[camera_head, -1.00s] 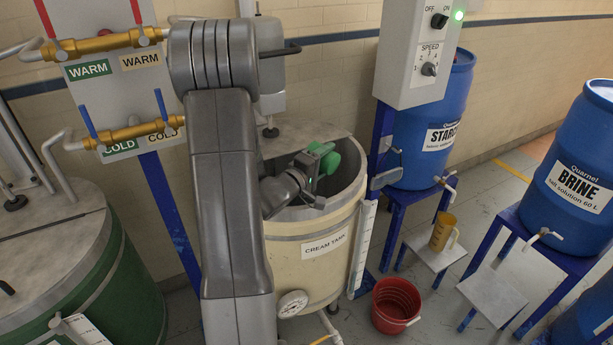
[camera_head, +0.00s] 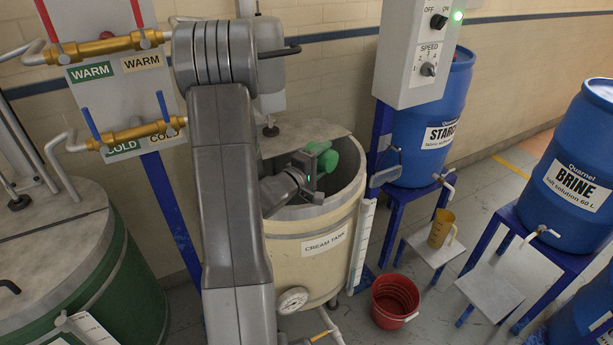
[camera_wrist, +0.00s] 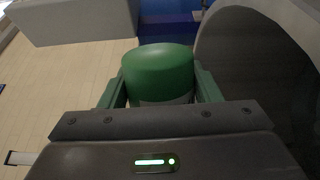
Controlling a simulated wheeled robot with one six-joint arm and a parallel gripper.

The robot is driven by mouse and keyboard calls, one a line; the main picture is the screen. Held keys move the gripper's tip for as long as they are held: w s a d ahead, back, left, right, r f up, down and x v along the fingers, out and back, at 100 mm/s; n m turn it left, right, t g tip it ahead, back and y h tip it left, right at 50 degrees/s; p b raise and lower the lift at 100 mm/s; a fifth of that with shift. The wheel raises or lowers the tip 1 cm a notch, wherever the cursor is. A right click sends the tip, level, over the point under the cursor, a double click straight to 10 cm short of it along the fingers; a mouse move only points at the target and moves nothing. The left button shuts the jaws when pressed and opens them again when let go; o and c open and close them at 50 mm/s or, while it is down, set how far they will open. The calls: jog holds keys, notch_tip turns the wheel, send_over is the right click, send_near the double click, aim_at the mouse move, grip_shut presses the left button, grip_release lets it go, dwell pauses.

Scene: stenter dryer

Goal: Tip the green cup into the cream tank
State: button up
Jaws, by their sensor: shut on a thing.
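My gripper (camera_head: 318,168) is over the open mouth of the cream tank (camera_head: 312,262), within its rim. It is shut on the green cup (camera_head: 328,157). In the head view the cup looks tilted onto its side, partly hidden by the gripper. In the wrist view the green cup (camera_wrist: 158,72) sits between the green fingers, with a smooth rounded face showing. The cup's opening and contents are not visible. A grey lid covers the rear part of the tank's top. The tank's inside is dark, and I cannot see liquid in it.
A control box (camera_head: 420,60) on a blue post stands right of the tank. A red bucket (camera_head: 395,303) is on the floor beside it. An amber jug (camera_head: 440,230) stands on a shelf under the starch barrel (camera_head: 425,135). A green tank (camera_head: 80,275) stands at left.

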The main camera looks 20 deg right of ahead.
jog(key=shift+w+a+f+n+p, duration=0.1)
jog(key=shift+w+f+n+p, duration=0.1)
jog(key=shift+n+p, duration=0.25)
jog(key=shift+w+a+r+n+p, duration=0.15)
jog(key=shift+w+r+n+p, duration=0.15)
jog(key=shift+n+p, duration=0.7)
dwell(0.6)
jog(key=shift+w+a+f+n+p, duration=0.15)
jog(key=shift+f+n+p, duration=0.2)
jog(key=shift+n, duration=0.2)
dwell(1.4)
jog(key=shift+s+d+f+m+b, duration=0.1)
jog(key=shift+s+d+m+b, duration=0.15)
jog(key=shift+m+b, duration=0.7)
jog(key=shift+s+d+r+m+b, duration=0.15)
jog(key=shift+s+m+b, duration=0.25)
jog(key=shift+m+b, duration=0.4)
jog(key=shift+w+r, duration=0.1)
